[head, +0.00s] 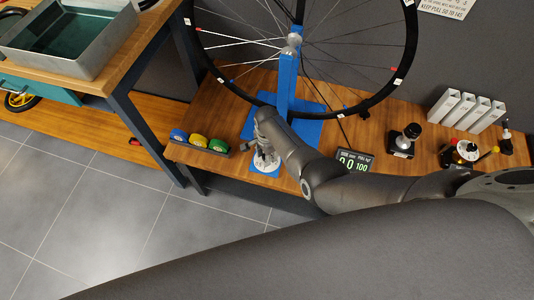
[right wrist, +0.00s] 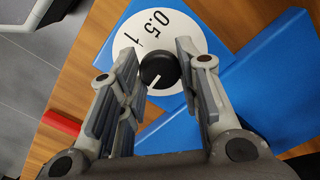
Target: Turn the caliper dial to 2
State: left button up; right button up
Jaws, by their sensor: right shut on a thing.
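The caliper dial's round black knob (right wrist: 158,68) shows in the right wrist view, with a short white pointer line running toward the lower left of that picture. Around it is a white dial face (right wrist: 187,32); the marks 0.5 and 1 are readable on its upper part, and the rest is hidden by my fingers. My right gripper (right wrist: 157,57) has its two fingers on either side of the knob and is shut on it. In the head view my right gripper (head: 266,158) points down at the dial beside the blue stand (head: 287,85). My left gripper is not in view.
A bicycle wheel (head: 410,40) is mounted on the blue stand. A black digital display (head: 354,161) stands right of the dial. A holder with blue, yellow and green round items (head: 198,141) is to the left. A grey basin (head: 60,55) sits on another table.

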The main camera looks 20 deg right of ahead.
jog(key=shift+m, duration=0.7)
jog(key=o, duration=1.1)
jog(key=shift+c, duration=0.2)
